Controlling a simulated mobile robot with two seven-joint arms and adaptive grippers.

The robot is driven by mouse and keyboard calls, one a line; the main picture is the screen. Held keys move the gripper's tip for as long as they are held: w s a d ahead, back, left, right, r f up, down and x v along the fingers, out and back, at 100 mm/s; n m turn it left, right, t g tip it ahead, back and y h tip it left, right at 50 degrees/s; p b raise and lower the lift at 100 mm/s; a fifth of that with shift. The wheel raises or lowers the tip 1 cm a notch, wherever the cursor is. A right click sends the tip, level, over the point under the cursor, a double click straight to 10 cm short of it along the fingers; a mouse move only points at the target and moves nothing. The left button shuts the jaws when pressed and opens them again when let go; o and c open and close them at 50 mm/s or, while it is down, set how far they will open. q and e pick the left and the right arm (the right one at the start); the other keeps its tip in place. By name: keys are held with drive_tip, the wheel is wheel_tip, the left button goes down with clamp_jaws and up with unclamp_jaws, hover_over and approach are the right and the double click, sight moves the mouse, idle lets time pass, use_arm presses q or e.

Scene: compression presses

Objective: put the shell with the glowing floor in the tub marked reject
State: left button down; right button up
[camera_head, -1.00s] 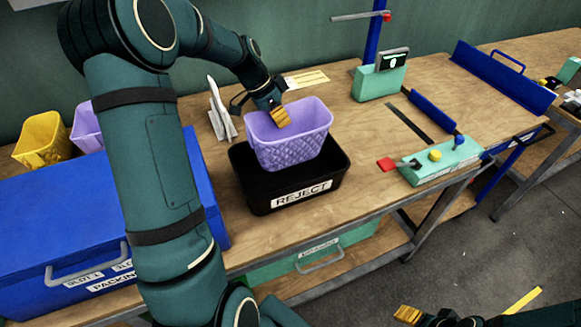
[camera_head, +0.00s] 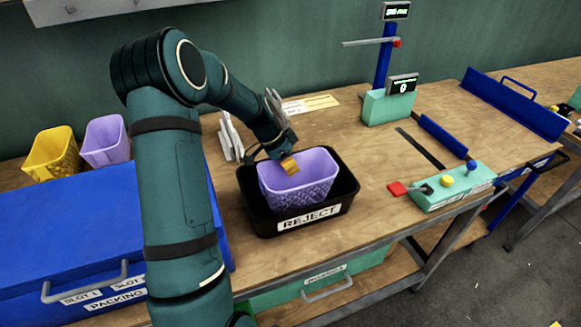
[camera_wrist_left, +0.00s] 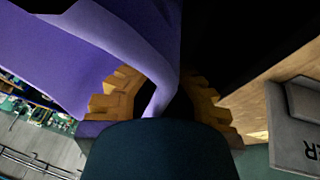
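The lilac shell (camera_head: 298,190), with a quilted outer wall, sits low and upright inside the black tub marked REJECT (camera_head: 262,217). No glow shows on the part of its inside that I can see; its floor is hidden. My left gripper (camera_head: 289,165) is at the shell's back wall, one yellow fingertip showing inside the rim. In the left wrist view the shell's wall (camera_wrist_left: 160,95) stands between the two fingers of my left gripper (camera_wrist_left: 160,100), which look apart with gaps beside the wall. My right gripper is out of view.
A blue packing box (camera_head: 70,225) stands at left, with a yellow shell (camera_head: 52,155) and another lilac shell (camera_head: 107,143) behind. White upright cards (camera_head: 231,138) stand behind the tub. A mint press with a screen (camera_head: 388,105) and a control box (camera_head: 452,186) are at right.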

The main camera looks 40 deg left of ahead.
use_arm(q)
drive_tip(key=c, duration=1.4)
unclamp_jaws()
drive_tip(key=shift+f, duration=0.1)
drive_tip(key=shift+r, duration=0.25)
drive_tip(key=p+v, duration=0.2)
drive_tip(key=v, duration=0.9)
drive_tip(key=shift+s+a+r, duration=0.15)
drive_tip(key=shift+a+r, duration=0.1)
